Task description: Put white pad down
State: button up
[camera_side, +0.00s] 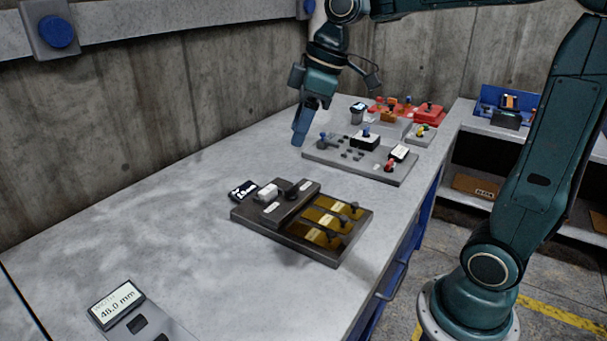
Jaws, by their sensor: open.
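A small white block (267,192), which looks like the white pad, sits at the back left of a dark fixture (280,240) in the middle of the bench. A dark knob beside it is on its right. My gripper (299,138) points down above the bench, behind the fixture and near the left edge of a grey control panel (370,165). The gripper is apart from the white block. Nothing shows between its blue fingers, though the gap between them is hard to see from this side.
The fixture has several amber-topped slots and a small black display (243,191) at its left. Red and grey devices (428,112) stand at the back right. A width display (116,305) reading 48.0 mm lies at the front left.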

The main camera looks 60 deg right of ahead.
jog(key=s+f+m+t+h, duration=0.1)
jog(key=s+f+m, duration=0.1)
jog(key=s, duration=0.6)
jog(key=s+f+m+t+h, duration=0.1)
jog(key=s+f+m, duration=0.1)
jog(key=s+m, duration=0.3)
jog(key=shift+s+d+f, duration=0.15)
jog(key=shift+s+f, duration=0.05)
jog(key=shift+s, duration=1.95)
